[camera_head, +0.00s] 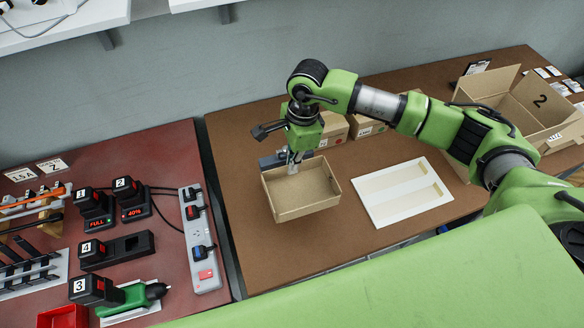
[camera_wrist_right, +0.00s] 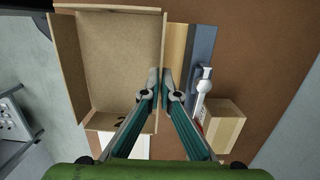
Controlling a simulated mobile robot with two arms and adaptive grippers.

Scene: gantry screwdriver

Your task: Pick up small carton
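My right gripper (camera_head: 292,164) points down at the carton's back wall. In the wrist view my right gripper (camera_wrist_right: 163,92) has its two fingers close together, one on each side of the carton's wall, and looks shut on it. I cannot tell whether the carton is lifted off the table. My left gripper is not in view.
Behind the carton stand a blue-grey item (camera_head: 268,160) and closed boxes (camera_head: 333,130). A white board with beige strips (camera_head: 405,192) lies to the right. A larger open carton marked 2 (camera_head: 535,100) stands far right. A red bench (camera_head: 170,240) with chargers is at left.

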